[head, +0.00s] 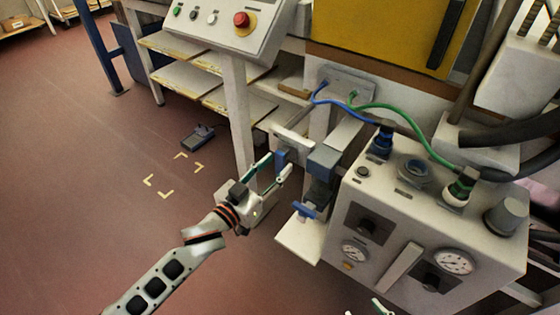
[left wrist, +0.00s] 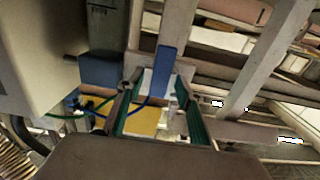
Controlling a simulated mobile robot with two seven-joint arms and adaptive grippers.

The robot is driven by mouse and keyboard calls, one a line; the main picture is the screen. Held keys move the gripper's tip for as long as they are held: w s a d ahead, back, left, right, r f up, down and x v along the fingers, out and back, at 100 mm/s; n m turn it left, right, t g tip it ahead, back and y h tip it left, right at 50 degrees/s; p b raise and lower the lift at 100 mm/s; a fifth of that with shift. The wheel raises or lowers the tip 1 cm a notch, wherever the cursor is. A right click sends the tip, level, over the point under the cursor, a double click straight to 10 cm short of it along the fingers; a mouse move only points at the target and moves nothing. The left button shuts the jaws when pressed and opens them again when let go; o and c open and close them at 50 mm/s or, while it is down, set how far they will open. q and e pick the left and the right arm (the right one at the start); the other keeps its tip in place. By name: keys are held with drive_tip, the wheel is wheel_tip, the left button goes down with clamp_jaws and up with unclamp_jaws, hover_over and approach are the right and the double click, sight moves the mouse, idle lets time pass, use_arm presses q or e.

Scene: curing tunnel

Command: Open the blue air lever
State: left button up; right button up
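A blue lever (head: 282,157) shows at the pipe fitting left of the grey-white machine. In the left wrist view the blue lever (left wrist: 165,68) stands upright in the picture, between my spread fingers. My left gripper (head: 276,168) is open, with its fingertips close to the lever; I cannot tell whether either finger touches it. The gripper also shows in the left wrist view (left wrist: 160,106), with nothing clamped. My right gripper (head: 368,309) shows only as two spread fingertips at the bottom edge of the head view.
The machine (head: 400,240) with gauges, and blue and green hoses (head: 395,112), stands to the right. A second blue handle (head: 303,210) and a blue-grey block (head: 323,160) sit nearby. A control panel (head: 225,22) is behind. Open floor (head: 90,190) lies left.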

use_arm(q)
drive_tip(key=shift+x, duration=1.35)
use_arm(e)
drive_tip(key=shift+a, duration=0.1)
